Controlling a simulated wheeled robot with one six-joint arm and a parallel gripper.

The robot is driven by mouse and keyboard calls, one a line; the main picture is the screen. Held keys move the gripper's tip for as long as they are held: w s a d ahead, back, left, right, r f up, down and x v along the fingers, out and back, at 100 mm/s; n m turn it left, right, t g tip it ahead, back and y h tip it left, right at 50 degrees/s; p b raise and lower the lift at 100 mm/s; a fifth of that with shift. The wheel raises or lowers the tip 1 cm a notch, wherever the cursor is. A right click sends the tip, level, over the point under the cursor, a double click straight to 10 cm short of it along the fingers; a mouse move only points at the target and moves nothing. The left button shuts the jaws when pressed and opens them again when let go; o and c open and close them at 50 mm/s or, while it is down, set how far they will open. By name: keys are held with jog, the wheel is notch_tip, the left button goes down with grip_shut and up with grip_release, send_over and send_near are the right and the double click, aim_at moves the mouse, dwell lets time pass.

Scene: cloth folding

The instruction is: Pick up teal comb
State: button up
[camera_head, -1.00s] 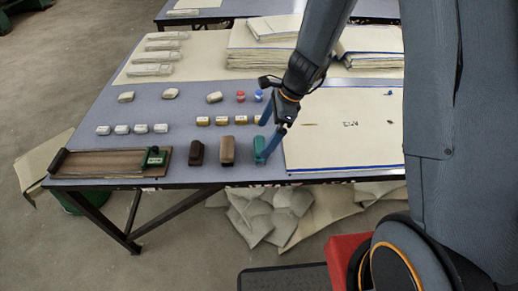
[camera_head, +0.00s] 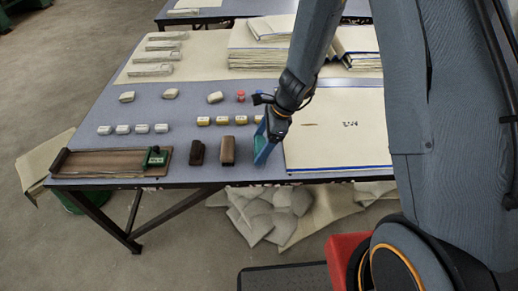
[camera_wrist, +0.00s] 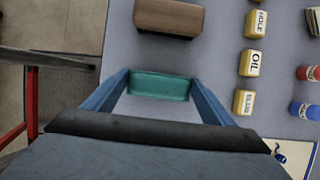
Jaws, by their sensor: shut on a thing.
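The teal comb (camera_wrist: 160,85) shows as a teal block between the two blue fingers of my gripper (camera_wrist: 158,88) in the wrist view. A finger lies against each end of it. In the head view my gripper (camera_head: 263,150) is low at the table's front part, left of the cream cloth. There the comb (camera_head: 259,143) is mostly hidden behind the blue fingers. My gripper is shut on the comb. I cannot tell whether the comb touches the table.
A brown block (camera_head: 228,151) and a darker block (camera_head: 197,152) stand to the left. Yellow bottles (camera_head: 222,121) stand behind. The cream cloth (camera_head: 335,125) lies to the right. A wooden tray (camera_head: 95,164) with a green item (camera_head: 155,157) is at the front left.

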aim_at(260, 144)
jog(key=shift+r, duration=0.1)
notch_tip(260, 144, up, 10)
jog(key=shift+f, duration=0.1)
dwell(0.5)
jog(key=o, duration=0.5)
jog(key=c, duration=0.4)
jog(key=shift+o, duration=0.2)
